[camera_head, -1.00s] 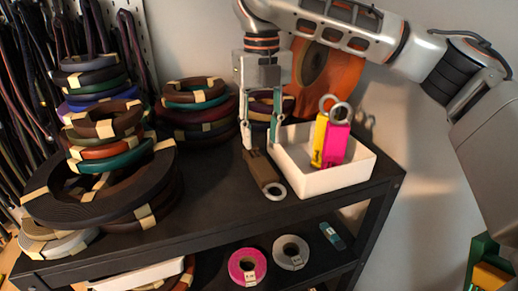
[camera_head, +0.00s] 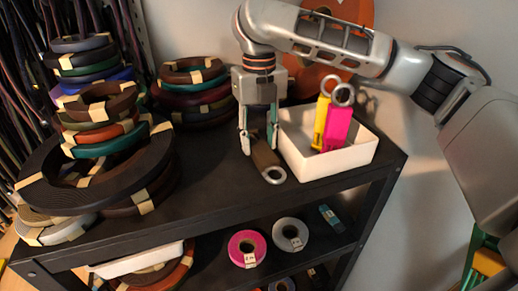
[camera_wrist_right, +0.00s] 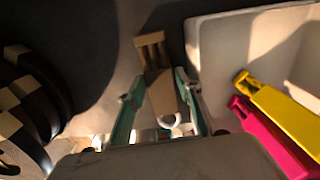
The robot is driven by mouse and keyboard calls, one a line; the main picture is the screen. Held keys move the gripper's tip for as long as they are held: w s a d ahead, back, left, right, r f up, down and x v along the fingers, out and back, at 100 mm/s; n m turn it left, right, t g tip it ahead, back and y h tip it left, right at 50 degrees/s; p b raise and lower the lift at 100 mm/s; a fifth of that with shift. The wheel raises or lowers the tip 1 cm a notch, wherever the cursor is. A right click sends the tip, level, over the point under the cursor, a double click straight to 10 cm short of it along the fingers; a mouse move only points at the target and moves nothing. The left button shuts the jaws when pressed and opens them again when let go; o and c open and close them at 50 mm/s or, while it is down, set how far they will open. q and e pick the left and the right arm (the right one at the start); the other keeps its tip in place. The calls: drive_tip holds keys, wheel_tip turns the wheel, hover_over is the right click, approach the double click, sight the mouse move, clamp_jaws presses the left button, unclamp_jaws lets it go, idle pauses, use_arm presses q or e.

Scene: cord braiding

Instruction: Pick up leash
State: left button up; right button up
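A brown strap-like piece with a metal ring at its near end, which may be the leash, lies on the black shelf top beside the white tray; the brown piece (camera_head: 265,158) also shows in the right wrist view (camera_wrist_right: 161,92). My right gripper (camera_head: 258,146) points down over it, fingers apart on either side. In the right wrist view the brown piece lies between the two green-lined fingers (camera_wrist_right: 158,105), with a gap at the left finger. Contact at the right finger cannot be told. My left gripper is not in view.
The white tray (camera_head: 335,160) is just right of the gripper; a yellow piece (camera_head: 321,122) and a pink piece (camera_head: 336,128) with rings stand in it. Coil stacks (camera_head: 95,190) fill the left. Pink (camera_head: 247,248) and grey (camera_head: 290,234) rolls lie on the lower shelf.

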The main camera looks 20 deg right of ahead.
sight(259, 144)
drive_tip(key=c, duration=0.9)
drive_tip(key=shift+o, duration=0.2)
drive_tip(key=shift+r, duration=0.15)
wheel_tip(259, 144, up, 10)
